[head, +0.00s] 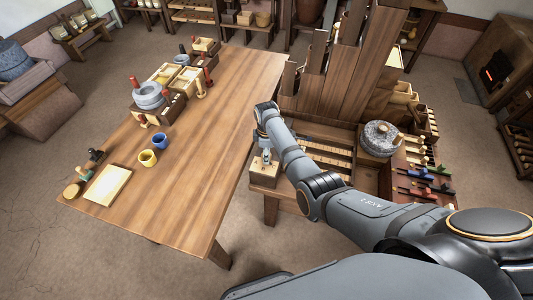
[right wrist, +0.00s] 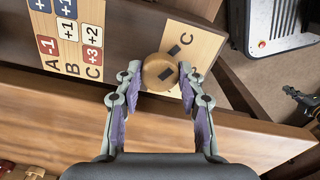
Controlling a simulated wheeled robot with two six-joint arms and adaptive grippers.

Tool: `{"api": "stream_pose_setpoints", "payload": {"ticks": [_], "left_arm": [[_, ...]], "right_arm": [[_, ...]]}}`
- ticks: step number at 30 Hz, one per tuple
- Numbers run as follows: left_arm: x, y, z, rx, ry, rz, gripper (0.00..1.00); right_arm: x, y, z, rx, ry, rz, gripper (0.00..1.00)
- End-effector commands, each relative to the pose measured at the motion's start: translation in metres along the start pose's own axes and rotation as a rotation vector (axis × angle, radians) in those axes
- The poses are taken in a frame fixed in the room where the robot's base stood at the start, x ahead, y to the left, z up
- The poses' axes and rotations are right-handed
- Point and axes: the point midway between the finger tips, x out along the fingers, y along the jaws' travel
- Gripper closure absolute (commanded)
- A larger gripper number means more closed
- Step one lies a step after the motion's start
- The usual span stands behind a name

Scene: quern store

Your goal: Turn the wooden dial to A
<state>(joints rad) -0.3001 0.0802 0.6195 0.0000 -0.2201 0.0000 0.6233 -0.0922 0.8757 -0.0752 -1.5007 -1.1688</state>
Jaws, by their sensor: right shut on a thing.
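The wooden dial (right wrist: 154,66) is a round light-wood knob with a dark mark on its top, seen in the right wrist view. It sits by a pale wooden plate (right wrist: 202,44) that carries dark marks and a letter C. My right gripper (right wrist: 160,77) has its two fingers on either side of the dial, closed against it. In the head view my right gripper (head: 265,155) is over the small pale block at the bench's left corner, and the dial is mostly hidden there. No letter A shows on the visible part of the plate. My left gripper is out of view.
A board (right wrist: 68,38) with rows A, B, C and number tiles lies left of the dial. The long table (head: 200,150) bears a yellow cup (head: 146,157), a blue cup (head: 160,141) and boxes. A round grey stone (head: 380,138) stands on the bench. The table's middle is clear.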

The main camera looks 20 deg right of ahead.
Motion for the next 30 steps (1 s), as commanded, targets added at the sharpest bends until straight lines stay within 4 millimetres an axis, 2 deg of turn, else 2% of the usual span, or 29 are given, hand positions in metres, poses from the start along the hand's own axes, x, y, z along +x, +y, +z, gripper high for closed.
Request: {"api": "stream_pose_setpoints", "payload": {"ticks": [11, 30], "left_arm": [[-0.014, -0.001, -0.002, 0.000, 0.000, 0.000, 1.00], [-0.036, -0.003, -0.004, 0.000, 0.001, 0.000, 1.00]], "right_arm": [[-0.003, 0.000, 0.000, 0.195, -0.001, -0.002, 0.93], [-0.001, 0.000, 0.000, 0.800, 0.000, -0.001, 0.93]]}}
